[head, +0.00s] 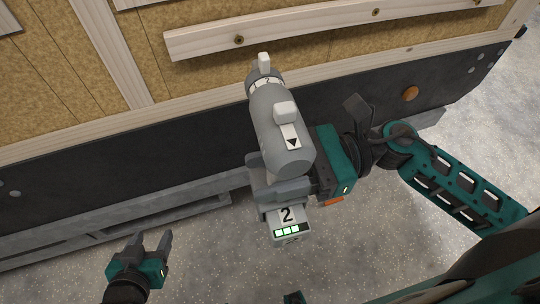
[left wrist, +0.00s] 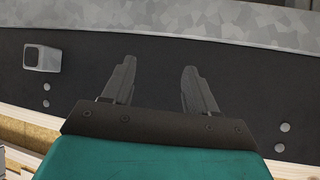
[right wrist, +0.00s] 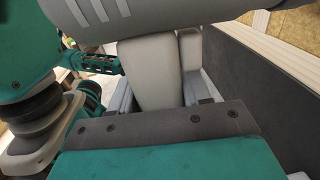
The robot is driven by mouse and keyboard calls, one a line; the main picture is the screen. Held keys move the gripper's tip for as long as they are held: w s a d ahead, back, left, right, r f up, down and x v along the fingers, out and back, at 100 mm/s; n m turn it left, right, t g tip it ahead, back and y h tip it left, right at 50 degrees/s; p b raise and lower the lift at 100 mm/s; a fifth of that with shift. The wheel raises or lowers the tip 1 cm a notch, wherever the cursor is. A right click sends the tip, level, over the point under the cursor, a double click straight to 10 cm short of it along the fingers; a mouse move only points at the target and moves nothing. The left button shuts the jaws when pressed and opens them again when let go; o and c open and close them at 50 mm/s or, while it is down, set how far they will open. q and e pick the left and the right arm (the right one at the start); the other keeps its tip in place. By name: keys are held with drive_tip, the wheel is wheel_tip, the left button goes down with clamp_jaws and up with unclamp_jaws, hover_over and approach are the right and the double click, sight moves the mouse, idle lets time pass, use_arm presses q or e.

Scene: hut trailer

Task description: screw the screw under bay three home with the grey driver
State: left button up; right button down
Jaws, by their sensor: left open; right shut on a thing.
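The grey driver (head: 275,120) is in the head view, its nose toward the wooden wall and a "2" on its battery base (head: 290,222). My right gripper (head: 268,182) is shut on the driver's handle, which also shows in the right wrist view (right wrist: 150,70). Screw heads sit in the pale wooden rail: one at left (head: 239,40), one at the middle (head: 376,12) and one near the right end (head: 477,3). The driver's tip appears apart from them. No bay number shows, so I cannot tell which screw is under bay three. My left gripper (head: 150,242) is open and empty at lower left.
A dark skirt panel (head: 200,142) runs below the wooden wall, with an orange round piece (head: 410,93) at its right. A grey step or beam (head: 130,220) lies below it. Speckled floor (head: 215,270) is clear.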

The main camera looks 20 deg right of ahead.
use_arm(q)
drive_tip(key=shift+w+a, duration=0.1)
drive_tip(key=shift+w, duration=0.15)
use_arm(e)
drive_tip(key=shift+s+d+r+n+g, duration=0.1)
drive_tip(key=shift+s+n+g, duration=0.15)
drive_tip(key=shift+g, duration=0.15)
drive_tip(key=shift+s+d+n+g, duration=0.1)
drive_tip(key=shift+n+g, duration=0.15)
drive_tip(key=shift+g, duration=0.15)
drive_tip(key=shift+w+b, duration=0.55)
drive_tip(key=shift+b, duration=0.05)
drive_tip(key=w+b, duration=0.1)
drive_tip(key=w, duration=0.1)
drive_tip(key=shift+w, duration=0.3)
use_arm(q)
drive_tip(key=shift+w+d+f+b, duration=0.4)
drive_tip(key=shift+d+f, duration=0.1)
drive_tip(key=shift+d, duration=0.15)
use_arm(e)
drive_tip(key=shift+w+a, duration=0.1)
drive_tip(key=shift+w, duration=0.85)
use_arm(q)
drive_tip(key=shift+f, duration=0.3)
use_arm(e)
drive_tip(key=shift+w, duration=0.25)
